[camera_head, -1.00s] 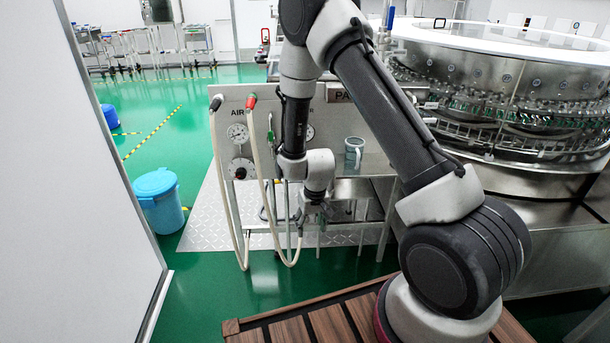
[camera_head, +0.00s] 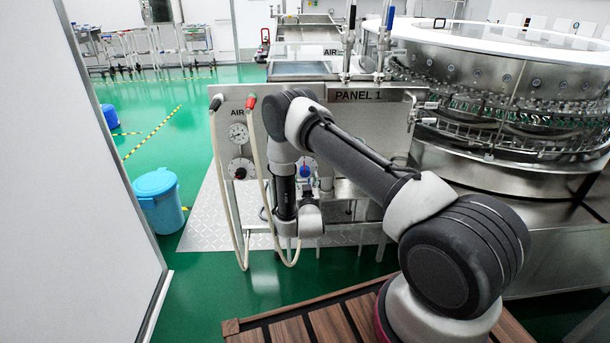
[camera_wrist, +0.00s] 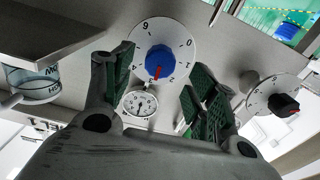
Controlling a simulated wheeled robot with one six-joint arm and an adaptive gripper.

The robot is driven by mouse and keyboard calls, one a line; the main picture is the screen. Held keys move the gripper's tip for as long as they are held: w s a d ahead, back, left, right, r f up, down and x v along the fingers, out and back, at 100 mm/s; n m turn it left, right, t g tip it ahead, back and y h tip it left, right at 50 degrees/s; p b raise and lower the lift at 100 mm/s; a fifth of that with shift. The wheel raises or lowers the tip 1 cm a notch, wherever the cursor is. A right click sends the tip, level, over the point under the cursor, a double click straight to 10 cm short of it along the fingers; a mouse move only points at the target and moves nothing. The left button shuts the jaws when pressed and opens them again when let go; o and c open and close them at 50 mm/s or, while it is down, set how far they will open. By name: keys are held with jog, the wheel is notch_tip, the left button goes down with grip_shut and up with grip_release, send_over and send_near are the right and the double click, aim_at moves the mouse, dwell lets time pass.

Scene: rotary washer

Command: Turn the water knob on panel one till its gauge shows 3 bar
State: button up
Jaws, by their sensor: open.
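The blue water knob (camera_wrist: 160,60) sits in the middle of a round white numbered dial (camera_wrist: 170,38) in the wrist view. Its red pointer is aimed near the 3, slightly toward the 2. The small white gauge (camera_wrist: 140,104) is just beside the dial; its needle is too small to read surely. My gripper (camera_wrist: 164,62) is open, with one green-padded finger on each side of the knob and visible gaps to it.
A black knob on another dial (camera_wrist: 284,104) is at the right in the wrist view. Two hoses (camera_head: 240,225) hang at the panel's left in the head view. A blue bin (camera_head: 160,205) stands on the floor further left.

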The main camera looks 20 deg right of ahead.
aim_at(305, 174)
jog(key=x, duration=0.5)
jog(key=shift+c, duration=0.5)
jog(key=c, duration=0.9)
jog(key=shift+c, duration=0.2)
